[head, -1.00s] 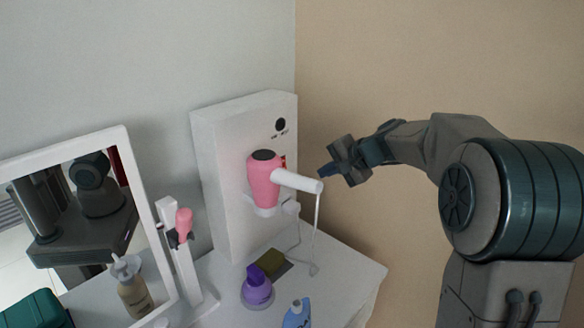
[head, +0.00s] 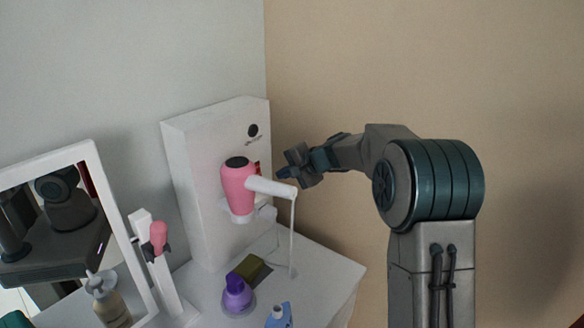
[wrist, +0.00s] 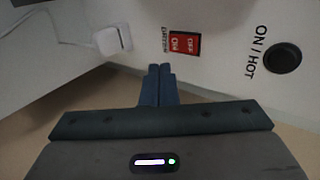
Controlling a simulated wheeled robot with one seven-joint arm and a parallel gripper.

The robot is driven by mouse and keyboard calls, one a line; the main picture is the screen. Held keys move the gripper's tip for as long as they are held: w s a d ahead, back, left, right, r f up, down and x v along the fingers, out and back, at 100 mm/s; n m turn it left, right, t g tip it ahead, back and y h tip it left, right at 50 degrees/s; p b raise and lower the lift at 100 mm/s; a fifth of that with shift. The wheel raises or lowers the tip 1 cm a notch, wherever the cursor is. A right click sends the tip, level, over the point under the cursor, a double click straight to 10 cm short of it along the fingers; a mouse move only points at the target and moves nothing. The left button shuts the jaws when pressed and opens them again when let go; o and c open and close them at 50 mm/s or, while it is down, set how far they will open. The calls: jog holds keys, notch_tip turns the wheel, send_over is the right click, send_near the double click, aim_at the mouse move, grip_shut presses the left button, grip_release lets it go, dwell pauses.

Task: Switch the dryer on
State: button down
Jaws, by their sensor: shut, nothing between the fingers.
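The pink hair dryer (head: 238,186) with a white nozzle sits in a holder on the white panel (head: 205,190). A black round knob (wrist: 282,57) labelled "ON / HOT" is on the panel in the wrist view; it also shows in the head view (head: 252,131). A red rocker switch (wrist: 184,46) marked ON and OFF is left of the knob, and its red edge shows behind the dryer in the head view (head: 258,168). My gripper (wrist: 160,70) is shut and empty, its tips just below and left of the red switch in the wrist view. Contact cannot be told.
A white plug (wrist: 113,40) is at upper left in the wrist view. On the white tabletop (head: 325,280) are a purple bottle (head: 238,293), a blue bottle (head: 279,316) and an olive block (head: 248,267). A mirror (head: 92,165) stands at left. The beige wall is behind my arm.

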aim_at(259, 175)
jog(key=w+a+f+p, duration=0.2)
jog(key=w+a, duration=0.2)
jog(key=a, duration=0.1)
jog(key=shift+w+a+f, duration=0.2)
jog(key=shift+a+f, duration=0.1)
jog(key=shift+a, duration=0.05)
jog(key=shift+f, duration=0.1)
jog(key=shift+b, duration=1.1)
jog(key=shift+w+r, duration=0.1)
jog(key=shift+r, duration=0.1)
